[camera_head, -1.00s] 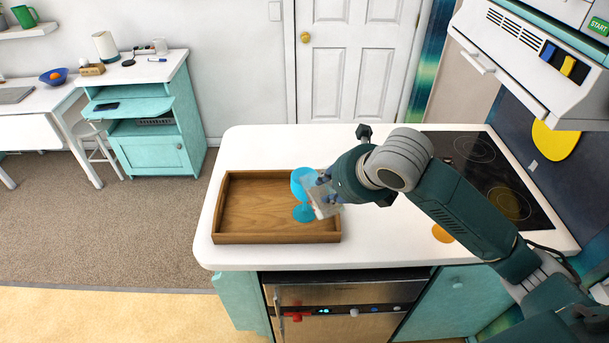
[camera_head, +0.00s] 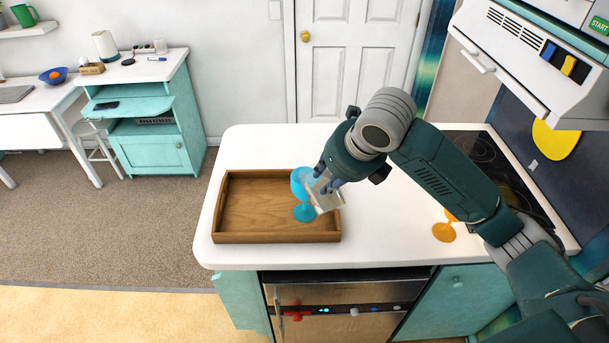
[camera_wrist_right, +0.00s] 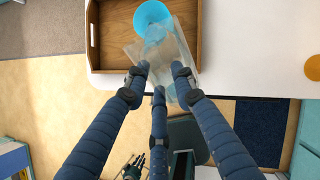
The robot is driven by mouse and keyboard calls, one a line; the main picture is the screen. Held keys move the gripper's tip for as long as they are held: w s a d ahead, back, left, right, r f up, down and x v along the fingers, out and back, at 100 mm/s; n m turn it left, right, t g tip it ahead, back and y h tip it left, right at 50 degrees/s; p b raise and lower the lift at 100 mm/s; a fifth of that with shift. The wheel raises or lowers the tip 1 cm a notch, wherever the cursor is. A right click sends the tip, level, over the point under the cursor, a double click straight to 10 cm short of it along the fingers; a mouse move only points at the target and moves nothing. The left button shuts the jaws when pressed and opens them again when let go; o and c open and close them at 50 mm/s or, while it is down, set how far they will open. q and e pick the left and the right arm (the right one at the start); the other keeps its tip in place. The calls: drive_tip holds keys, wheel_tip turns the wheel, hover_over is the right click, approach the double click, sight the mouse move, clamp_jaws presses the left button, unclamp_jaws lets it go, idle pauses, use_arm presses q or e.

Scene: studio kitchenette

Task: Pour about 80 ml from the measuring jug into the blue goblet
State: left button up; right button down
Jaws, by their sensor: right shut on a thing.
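The blue goblet (camera_head: 304,212) stands upright at the right side of the wooden tray (camera_head: 230,237). My right gripper (camera_head: 325,180) is shut on the clear measuring jug (camera_head: 328,199). The jug is tilted toward the goblet, its rim end at or just over the goblet's bowl. In the right wrist view the jug (camera_wrist_right: 158,52) overlaps the lower part of the goblet (camera_wrist_right: 152,13). I cannot make out liquid flowing or the level in either vessel. What looks like my left gripper (camera_wrist_right: 133,166) shows small and dark low in the right wrist view; its jaws are unclear.
An orange goblet (camera_head: 444,231) stands on the white counter (camera_head: 385,235) right of the tray, partly behind my right arm. The dark cooktop (camera_head: 470,155) lies further right. The left part of the tray is empty.

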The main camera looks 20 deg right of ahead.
sight(332, 200)
drive_tip(key=shift+w+a+r+g, duration=0.1)
drive_tip(key=shift+w+r+g, duration=0.4)
drive_tip(key=shift+r, duration=0.1)
idle(1.2)
drive_tip(key=shift+s+f+t, duration=0.6)
drive_tip(key=shift+s+f, duration=0.05)
drive_tip(key=shift+f, duration=0.2)
drive_tip(key=shift+s+f+t, duration=0.2)
drive_tip(key=shift+s+t, duration=0.05)
drive_tip(key=shift+t, duration=0.05)
drive_tip(key=shift+s+d+r, duration=0.1)
drive_tip(key=shift+s+d, duration=0.05)
drive_tip(key=shift+d, duration=0.1)
drive_tip(key=shift+s+a+f+t, duration=0.1)
drive_tip(key=shift+s+f+t, duration=0.1)
drive_tip(key=shift+f+t, duration=0.65)
drive_tip(key=shift+s+f, duration=0.15)
drive_tip(key=shift+f, duration=0.05)
drive_tip(key=shift+s+d+f+t+b, duration=0.2)
drive_tip(key=shift+f+t+b, duration=0.1)
drive_tip(key=shift+t+b, duration=0.05)
drive_tip(key=b, duration=0.2)
drive_tip(key=f+t+b, duration=0.1)
drive_tip(key=b, duration=0.1)
drive_tip(key=shift+s+f+y, duration=0.25)
drive_tip(key=shift+s+y, duration=0.05)
drive_tip(key=shift+s+r+t+b, duration=0.1)
drive_tip(key=shift+r+t+b, duration=0.15)
drive_tip(key=shift+b, duration=0.2)
